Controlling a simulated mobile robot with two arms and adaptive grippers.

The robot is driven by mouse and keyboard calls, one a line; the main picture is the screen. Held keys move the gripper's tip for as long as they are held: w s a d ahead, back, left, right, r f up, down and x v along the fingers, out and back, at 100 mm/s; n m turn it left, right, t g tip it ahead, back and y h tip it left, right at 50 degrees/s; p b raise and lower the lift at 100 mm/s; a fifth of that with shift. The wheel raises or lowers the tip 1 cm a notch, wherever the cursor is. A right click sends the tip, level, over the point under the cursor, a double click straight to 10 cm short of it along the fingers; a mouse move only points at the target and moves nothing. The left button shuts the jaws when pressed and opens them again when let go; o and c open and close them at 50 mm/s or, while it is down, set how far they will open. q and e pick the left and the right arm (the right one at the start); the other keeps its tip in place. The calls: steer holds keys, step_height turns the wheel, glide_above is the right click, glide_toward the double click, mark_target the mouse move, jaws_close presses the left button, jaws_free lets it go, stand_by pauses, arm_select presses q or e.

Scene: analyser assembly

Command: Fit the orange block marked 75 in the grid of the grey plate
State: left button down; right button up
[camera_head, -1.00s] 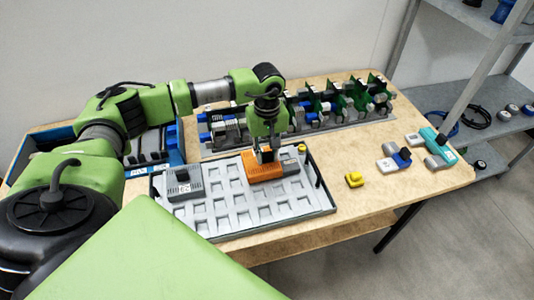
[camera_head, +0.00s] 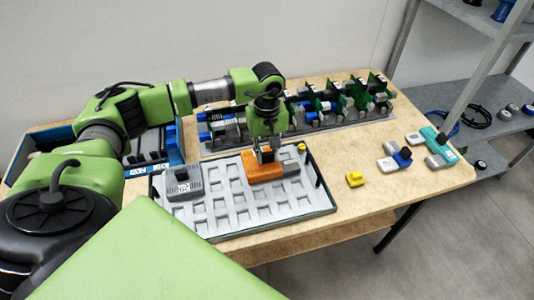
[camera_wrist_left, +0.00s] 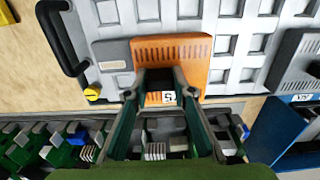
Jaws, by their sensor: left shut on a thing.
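The orange block (camera_head: 260,168) is at the back of the grey plate (camera_head: 232,211), beside a small grey block (camera_head: 290,165). My left gripper (camera_head: 266,154) is above the orange block, shut on it. The left wrist view shows the orange block (camera_wrist_left: 185,52) between my fingers (camera_wrist_left: 160,88), with a white label that is partly covered; only a 5 is legible. The block's underside is hidden, so I cannot tell whether it is fully seated in the grid. My right gripper does not show.
A dark grey block (camera_head: 183,184) sits at the plate's left end. A yellow part (camera_head: 355,179), a blue and grey part (camera_head: 396,159) and a teal part (camera_head: 437,147) lie on the table at right. A rack of boards (camera_head: 340,104) stands behind the plate.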

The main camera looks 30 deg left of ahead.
arm_select(q)
steer(key=shift+f, duration=0.15)
steer(key=c, duration=1.6)
jaws_free()
steer(key=shift+c, duration=0.2)
steer(key=shift+r, duration=0.2)
steer(key=shift+r+p, duration=0.75)
steer(key=shift+r, duration=1.05)
step_height(320, 180, up, 7)
steer(key=p, duration=0.3)
steer(key=shift+p, duration=0.3)
steer(key=shift+f, duration=0.1)
